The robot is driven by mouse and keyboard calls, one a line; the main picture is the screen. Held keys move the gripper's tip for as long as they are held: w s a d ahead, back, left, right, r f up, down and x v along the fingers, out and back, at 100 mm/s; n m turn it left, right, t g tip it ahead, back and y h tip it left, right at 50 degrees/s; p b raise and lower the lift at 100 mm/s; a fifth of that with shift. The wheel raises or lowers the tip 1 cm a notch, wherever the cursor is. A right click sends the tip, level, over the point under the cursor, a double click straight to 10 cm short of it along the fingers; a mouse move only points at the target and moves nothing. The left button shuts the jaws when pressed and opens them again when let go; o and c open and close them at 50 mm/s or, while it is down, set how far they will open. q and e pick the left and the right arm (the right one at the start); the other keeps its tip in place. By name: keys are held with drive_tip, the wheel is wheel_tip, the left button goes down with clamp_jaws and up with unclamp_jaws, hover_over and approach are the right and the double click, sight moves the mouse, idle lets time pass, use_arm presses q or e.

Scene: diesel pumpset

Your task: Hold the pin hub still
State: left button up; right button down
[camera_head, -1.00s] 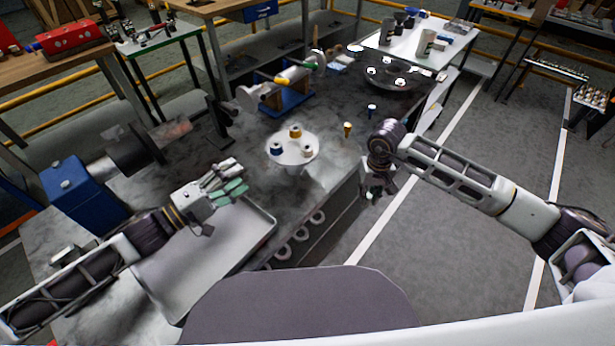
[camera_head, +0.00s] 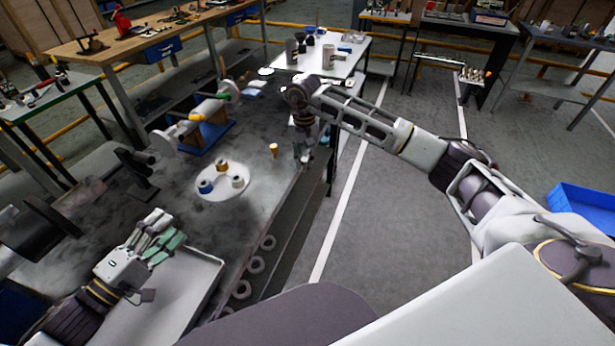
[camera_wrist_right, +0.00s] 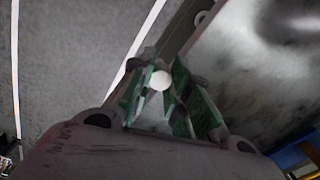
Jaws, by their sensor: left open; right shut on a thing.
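A white round plate (camera_head: 222,186) with three coloured pieces, blue, orange and white, stands on the dark bench; I cannot tell for sure that it is the pin hub. My left gripper (camera_head: 168,243) is open and empty, to the near left of this plate and apart from it. My right gripper (camera_head: 304,152) is by the bench's right edge, well right of the plate. In the right wrist view, its green-lined fingers (camera_wrist_right: 160,95) are shut on a small item with a white round end (camera_wrist_right: 160,80). The rest of that item is hidden.
An orange pin (camera_head: 273,150) stands between plate and right gripper. A grey tray (camera_head: 200,268) lies under the left gripper. A yellow and white part on a blue stand (camera_head: 208,138) is behind the plate. Open floor (camera_head: 385,220) lies right of the bench.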

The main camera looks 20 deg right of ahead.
sight(204, 192)
drive_tip(key=r, duration=0.1)
drive_tip(key=w+a+r+m, duration=0.1)
drive_tip(key=a+r+m, duration=0.1)
drive_tip(key=shift+w+a+r, duration=0.1)
drive_tip(key=shift+w+r, duration=0.2)
drive_tip(key=shift+w, duration=0.1)
drive_tip(key=s+a+r+m, duration=0.3)
drive_tip(key=a+r+m, duration=0.3)
drive_tip(key=a+r, duration=0.2)
drive_tip(key=s+a+r+m, duration=0.4)
drive_tip(key=a+r+m, duration=0.2)
drive_tip(key=a+r, duration=0.3)
drive_tip(key=shift+s+a+m, duration=0.2)
drive_tip(key=shift+a+m, duration=0.1)
drive_tip(key=shift+a, duration=0.8)
use_arm(q)
drive_tip(key=shift+w+d, duration=0.15)
drive_tip(key=shift+w, duration=0.05)
drive_tip(key=shift+x, duration=5.7)
drive_tip(key=shift+f, duration=0.1)
drive_tip(key=shift+c, duration=1.2)
